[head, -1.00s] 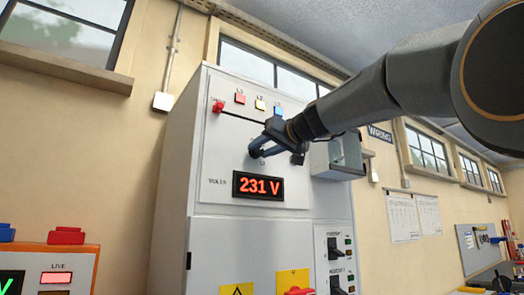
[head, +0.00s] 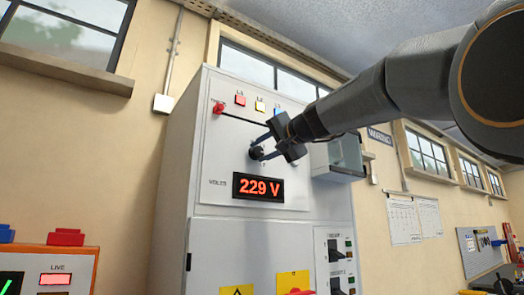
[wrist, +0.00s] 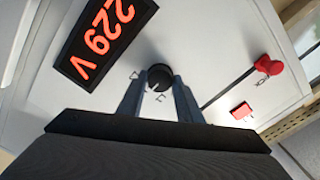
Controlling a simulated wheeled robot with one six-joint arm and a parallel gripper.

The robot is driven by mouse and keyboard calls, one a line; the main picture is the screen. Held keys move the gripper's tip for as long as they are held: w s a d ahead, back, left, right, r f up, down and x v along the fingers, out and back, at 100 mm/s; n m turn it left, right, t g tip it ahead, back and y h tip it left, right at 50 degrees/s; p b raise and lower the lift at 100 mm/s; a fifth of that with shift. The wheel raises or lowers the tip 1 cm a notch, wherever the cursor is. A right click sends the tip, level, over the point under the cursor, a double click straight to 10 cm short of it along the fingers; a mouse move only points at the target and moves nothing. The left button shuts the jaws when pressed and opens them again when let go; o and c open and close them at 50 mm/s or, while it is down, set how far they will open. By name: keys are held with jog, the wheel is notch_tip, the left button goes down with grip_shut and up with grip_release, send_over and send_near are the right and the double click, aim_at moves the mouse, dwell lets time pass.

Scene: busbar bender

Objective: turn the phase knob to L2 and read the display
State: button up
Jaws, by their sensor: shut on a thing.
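The phase knob (head: 256,153) is a small black round knob on the grey cabinet's upper panel, above the display. My gripper (head: 262,147) is shut on it, one finger on each side. The wrist view shows the knob (wrist: 159,77) between the fingertips, with a pale pointer mark on it. Small labels sit around the knob, too small to read, so I cannot tell which one the mark faces. The display (head: 259,187) reads 229 V in red digits, and it also shows in the wrist view (wrist: 103,36).
A red probe or plug (head: 218,107) sits at the panel's left with a dark rod running from it. Switches (head: 335,250) are lower right.

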dwell(0.5)
jog(key=o, duration=1)
jog(key=shift+o, duration=0.2)
jog(key=b+v, duration=0.3)
jog(key=v, duration=0.4)
jog(key=shift+s+d, duration=0.25)
jog(key=shift+s, duration=0.05)
